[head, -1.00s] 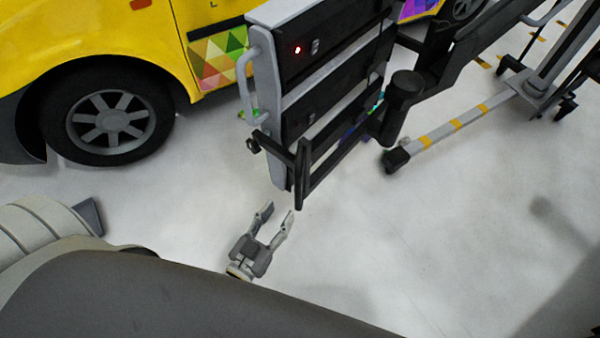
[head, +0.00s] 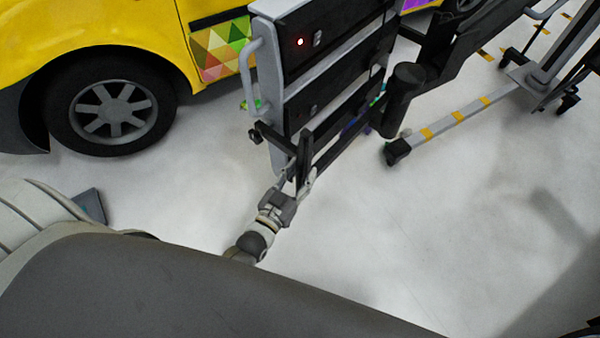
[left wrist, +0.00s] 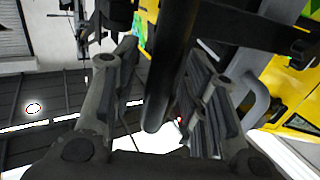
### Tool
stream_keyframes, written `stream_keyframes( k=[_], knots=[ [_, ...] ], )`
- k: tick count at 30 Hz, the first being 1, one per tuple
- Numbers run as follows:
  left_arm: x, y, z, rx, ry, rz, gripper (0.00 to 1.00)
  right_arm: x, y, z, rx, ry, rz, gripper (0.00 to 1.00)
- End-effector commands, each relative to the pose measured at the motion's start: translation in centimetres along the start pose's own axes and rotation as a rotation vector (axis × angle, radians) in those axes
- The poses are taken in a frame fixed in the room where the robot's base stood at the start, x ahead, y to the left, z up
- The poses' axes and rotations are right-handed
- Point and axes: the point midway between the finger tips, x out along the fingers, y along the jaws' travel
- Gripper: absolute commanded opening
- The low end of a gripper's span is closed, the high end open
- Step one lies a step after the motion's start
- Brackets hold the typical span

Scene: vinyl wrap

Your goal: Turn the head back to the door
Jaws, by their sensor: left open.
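The lamp head (head: 300,85), a grey and black panel unit with a small red light, hangs tilted from a black arm (head: 440,45) in the middle of the head view. A black handle bar (head: 325,150) sticks out at its lower end. My left gripper (head: 297,180) is open at the lower end of this bar. In the left wrist view the bar (left wrist: 168,75) lies between the two open fingers (left wrist: 160,95); I cannot tell if they touch it. The yellow vehicle's door (head: 205,8) shows only in part behind the lamp head. My right gripper is not in view.
The yellow vehicle's front wheel (head: 113,112) is at the left. A stand leg with yellow stripes (head: 450,122) and castors lies on the floor at the right. The white floor (head: 400,230) in front is mostly clear.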

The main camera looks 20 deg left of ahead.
Motion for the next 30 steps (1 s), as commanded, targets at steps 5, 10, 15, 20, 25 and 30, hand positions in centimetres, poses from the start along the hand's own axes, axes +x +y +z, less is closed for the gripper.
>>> stream_keyframes(
  k=[5,10,15,20,25,30],
  knots=[
    [0.0,0.0,0.0,0.000,0.000,0.000,0.34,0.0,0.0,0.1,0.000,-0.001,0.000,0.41],
    [0.0,0.0,0.0,0.000,0.000,0.000,0.12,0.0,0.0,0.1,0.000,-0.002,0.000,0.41],
    [0.0,0.0,0.0,0.000,0.000,0.000,0.00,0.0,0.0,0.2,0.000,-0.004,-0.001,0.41],
    [0.0,0.0,0.0,0.000,0.000,0.000,0.00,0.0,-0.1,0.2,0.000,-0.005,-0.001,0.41],
    [0.3,-0.9,0.1,0.003,0.004,0.022,0.00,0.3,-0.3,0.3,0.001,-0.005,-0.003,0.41],
    [1.2,-3.1,0.2,0.007,0.008,0.074,0.00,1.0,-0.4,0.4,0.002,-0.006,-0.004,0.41]
  ],
)
